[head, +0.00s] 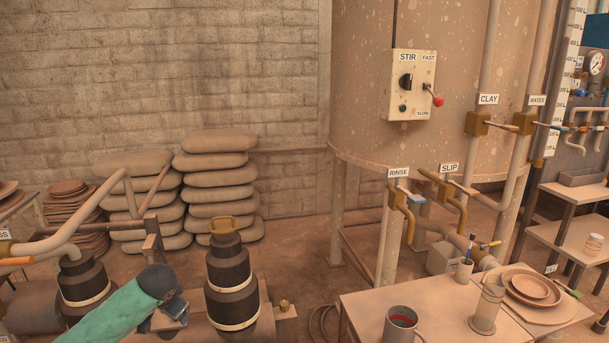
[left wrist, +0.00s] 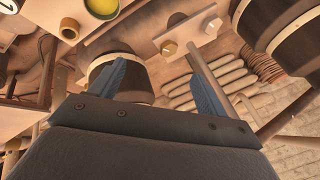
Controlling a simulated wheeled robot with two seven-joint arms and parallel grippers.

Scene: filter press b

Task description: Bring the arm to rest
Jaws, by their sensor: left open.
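My left arm, in a green sleeve (head: 108,316), comes in from the bottom left of the head view. Its dark wrist and left gripper (head: 170,316) are in front of the black pump bodies. In the left wrist view the two blue-grey fingers of the left gripper (left wrist: 166,82) stand apart with nothing between them. Beyond them are a dark rounded body with a pale band (left wrist: 118,72) and a plate with brass bolts (left wrist: 188,36). My right gripper is in neither view.
A black pump body with a brass top (head: 231,280) stands right of the gripper, another (head: 82,284) left of it. Pipes (head: 75,232) run above the left one. A table (head: 362,308) holds a mug (head: 400,322), a glass cylinder (head: 487,308) and plates. Stacked sacks (head: 216,180) stand behind.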

